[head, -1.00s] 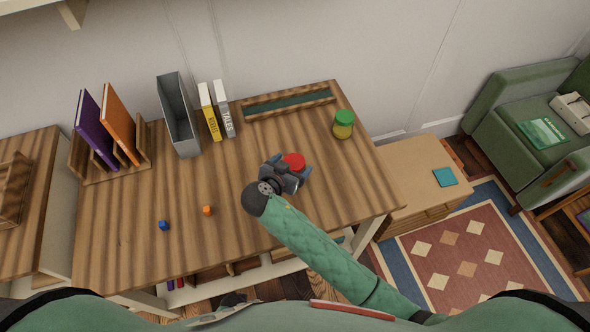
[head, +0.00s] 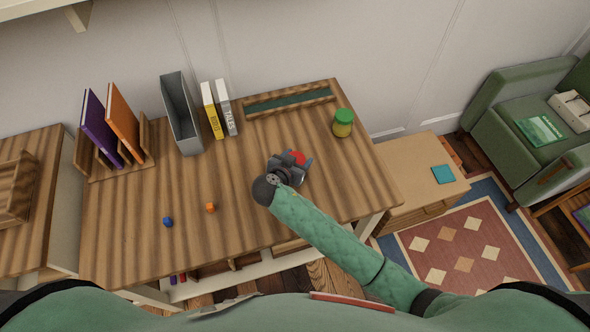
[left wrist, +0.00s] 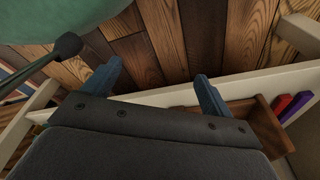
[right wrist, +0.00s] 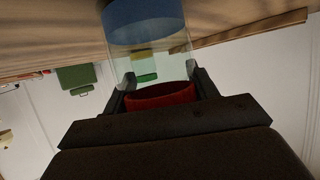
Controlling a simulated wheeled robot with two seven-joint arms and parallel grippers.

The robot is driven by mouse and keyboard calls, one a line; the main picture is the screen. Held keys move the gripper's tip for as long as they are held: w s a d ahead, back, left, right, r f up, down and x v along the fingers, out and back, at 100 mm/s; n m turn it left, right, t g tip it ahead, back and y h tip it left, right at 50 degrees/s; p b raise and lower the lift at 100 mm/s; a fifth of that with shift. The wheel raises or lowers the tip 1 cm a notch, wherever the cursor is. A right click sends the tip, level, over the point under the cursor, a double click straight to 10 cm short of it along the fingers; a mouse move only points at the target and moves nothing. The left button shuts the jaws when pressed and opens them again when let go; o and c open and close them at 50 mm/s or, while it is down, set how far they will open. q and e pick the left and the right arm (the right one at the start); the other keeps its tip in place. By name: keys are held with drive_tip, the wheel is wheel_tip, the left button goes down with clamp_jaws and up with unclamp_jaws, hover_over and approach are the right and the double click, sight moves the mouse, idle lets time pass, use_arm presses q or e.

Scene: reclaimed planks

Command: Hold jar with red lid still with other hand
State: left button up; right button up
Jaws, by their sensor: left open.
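The jar with red lid (head: 297,157) stands on the plank table, with its lid partly hidden by my right gripper (head: 292,164) in the head view. In the right wrist view, the red lid (right wrist: 160,95) lies between the two fingers of my right gripper (right wrist: 163,80), which look in contact with its sides. The clear jar body beyond it shows something blue (right wrist: 145,22) inside. My left gripper (left wrist: 158,72) shows only in the left wrist view. It is open and empty, above the wooden floor beside the table frame, far from the jar.
A jar with green lid (head: 343,123) stands at the back right. A tray (head: 288,102), books (head: 219,109), a grey file holder (head: 181,113) and a book rack (head: 116,158) line the back. The front middle is clear.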

use_arm(q)
drive_tip(key=shift+s, duration=0.1)
use_arm(e)
drive_tip(key=shift+c, duration=0.7)
use_arm(q)
drive_tip(key=shift+f, duration=0.1)
use_arm(e)
drive_tip(key=shift+r, duration=0.1)
wheel_tip(320, 180, up, 4)
drive_tip(key=b, duration=0.2)
drive_tip(key=shift+f+b, duration=0.2)
drive_tip(key=shift+b, duration=0.15)
use_arm(q)
drive_tip(key=w+d+r+b, duration=0.2)
drive_tip(key=r, duration=0.5)
drive_tip(key=w+d+r+g+b, duration=0.1)
drive_tip(key=w+d+r+b, duration=0.1)
drive_tip(key=r, duration=0.5)
drive_tip(key=shift+w+d, duration=0.45)
use_arm(e)
drive_tip(key=s+d+r, duration=0.6)
drive_tip(key=d+r, duration=0.1)
drive_tip(key=d, duration=0.3)
drive_tip(key=shift+s+r, duration=0.1)
drive_tip(key=shift+o, duration=1.1)
drive_tip(key=c, duration=0.6)
drive_tip(key=shift+o, duration=0.2)
